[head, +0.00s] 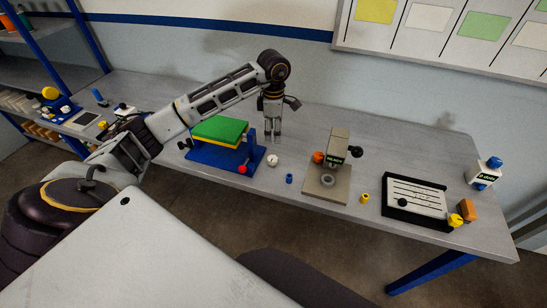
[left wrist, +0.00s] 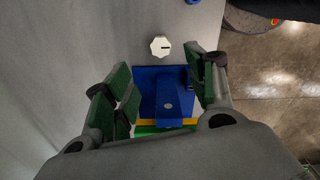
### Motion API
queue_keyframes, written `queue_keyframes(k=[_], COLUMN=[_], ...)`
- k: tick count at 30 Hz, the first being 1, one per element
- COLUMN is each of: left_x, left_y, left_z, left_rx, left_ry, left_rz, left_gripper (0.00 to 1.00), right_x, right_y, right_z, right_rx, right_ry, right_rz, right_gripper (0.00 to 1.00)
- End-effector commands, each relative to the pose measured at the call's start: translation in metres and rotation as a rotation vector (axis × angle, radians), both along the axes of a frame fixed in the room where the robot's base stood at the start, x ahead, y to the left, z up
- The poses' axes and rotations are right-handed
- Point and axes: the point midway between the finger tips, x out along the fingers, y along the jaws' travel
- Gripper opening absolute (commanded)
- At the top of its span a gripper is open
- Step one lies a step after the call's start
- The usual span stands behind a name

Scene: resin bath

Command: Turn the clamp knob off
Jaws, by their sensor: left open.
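A white eight-sided knob (head: 272,160), which I take for the clamp knob, sits on the bench by the right end of a blue clamp base (head: 210,158). In the left wrist view the knob (left wrist: 160,45) shows a short black mark pointing right, and the blue clamp (left wrist: 150,77) lies below it in the picture. A green and yellow board (head: 220,131) lies on the clamp. My left gripper (head: 272,138) points down, open and empty, above the bench near the clamp's right end. The knob is beyond the fingertips (left wrist: 158,70), apart from them. My right gripper is out of view.
A red ball (head: 242,169) sits at the clamp's front. A small blue cylinder (head: 289,179), a beige stand (head: 328,185) with an orange knob (head: 318,157), a yellow piece (head: 364,198) and a black-framed panel (head: 418,220) are to the right. Clear bench lies behind the stand.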

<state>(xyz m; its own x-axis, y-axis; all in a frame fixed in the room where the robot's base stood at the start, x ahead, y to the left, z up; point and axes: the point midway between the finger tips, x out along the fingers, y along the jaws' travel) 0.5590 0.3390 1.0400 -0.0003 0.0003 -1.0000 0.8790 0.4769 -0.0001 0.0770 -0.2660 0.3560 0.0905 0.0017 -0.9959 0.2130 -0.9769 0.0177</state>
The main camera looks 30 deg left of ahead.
Motion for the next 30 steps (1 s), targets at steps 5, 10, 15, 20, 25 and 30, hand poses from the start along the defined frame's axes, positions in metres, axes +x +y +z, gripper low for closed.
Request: queue_keyframes(k=[5,10,15,20,25,30], left_x=[0.000,0.000,0.000,-0.001,-0.001,-0.001], left_y=[0.000,0.000,0.000,-0.001,0.000,-0.001], left_z=[-0.005,-0.018,-0.037,-0.057,-0.080,-0.103], left_rx=[0.000,0.000,-0.001,-0.001,-0.001,-0.001], left_ry=[0.001,0.002,0.003,0.003,0.003,0.003], left_rz=[0.000,0.000,0.001,0.000,0.001,0.001], left_gripper=[0.56,0.56,0.56,0.56,0.56,0.56], right_x=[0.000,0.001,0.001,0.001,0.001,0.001], right_y=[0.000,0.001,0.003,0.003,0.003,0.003], right_z=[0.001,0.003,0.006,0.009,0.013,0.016], right_rx=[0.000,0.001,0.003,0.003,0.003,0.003], right_ry=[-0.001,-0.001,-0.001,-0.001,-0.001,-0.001], right_rz=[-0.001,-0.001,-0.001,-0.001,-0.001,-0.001], right_gripper=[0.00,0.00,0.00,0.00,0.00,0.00])
